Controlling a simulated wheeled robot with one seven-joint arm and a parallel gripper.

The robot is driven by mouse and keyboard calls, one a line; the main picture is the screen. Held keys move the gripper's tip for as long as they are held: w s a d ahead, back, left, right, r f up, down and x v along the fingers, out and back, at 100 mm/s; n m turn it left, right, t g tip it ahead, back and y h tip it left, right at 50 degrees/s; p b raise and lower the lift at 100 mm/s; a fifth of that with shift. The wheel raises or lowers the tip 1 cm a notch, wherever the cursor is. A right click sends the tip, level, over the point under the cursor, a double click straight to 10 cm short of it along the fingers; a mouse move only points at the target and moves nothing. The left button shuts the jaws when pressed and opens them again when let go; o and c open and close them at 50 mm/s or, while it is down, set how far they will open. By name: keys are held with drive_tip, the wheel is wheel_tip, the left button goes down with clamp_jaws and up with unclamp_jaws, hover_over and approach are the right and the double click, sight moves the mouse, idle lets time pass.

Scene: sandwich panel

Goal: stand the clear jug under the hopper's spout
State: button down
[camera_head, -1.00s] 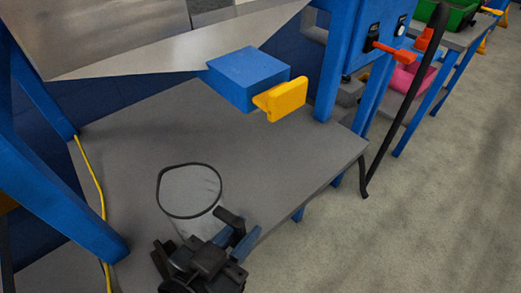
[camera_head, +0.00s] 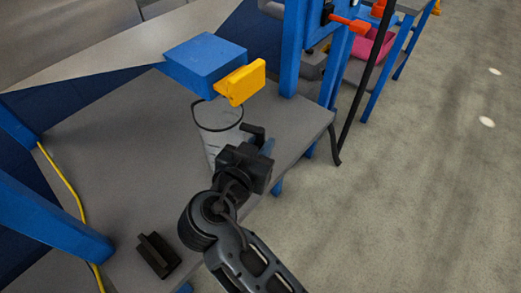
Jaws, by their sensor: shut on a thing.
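The clear jug (camera_head: 219,118) is see-through with a dark rim and stands upright over the grey table, just below and in front of the hopper's spout in the picture. I cannot tell whether its base touches the table. My gripper (camera_head: 250,155) is shut on the jug at its near right side, and covers part of its lower body. The hopper's spout is a blue box (camera_head: 205,62) with a yellow handle (camera_head: 240,82) on its front. The spout's underside opening is hidden. The metal hopper (camera_head: 120,45) slopes down to the spout.
A black bracket-like block (camera_head: 157,255) lies on the grey table (camera_head: 110,165) at the near left. Blue frame legs (camera_head: 50,218) stand left and right. A yellow cable (camera_head: 66,190) runs along the left. A black bar (camera_head: 362,90) leans at the right edge. The left tabletop is clear.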

drive_tip(key=shift+f, duration=1.35)
drive_tip(key=c, duration=1)
unclamp_jaws()
drive_tip(key=shift+r, duration=0.25)
drive_tip(key=v, duration=1.2)
drive_tip(key=shift+b, duration=0.35)
drive_tip(key=shift+f, duration=0.1)
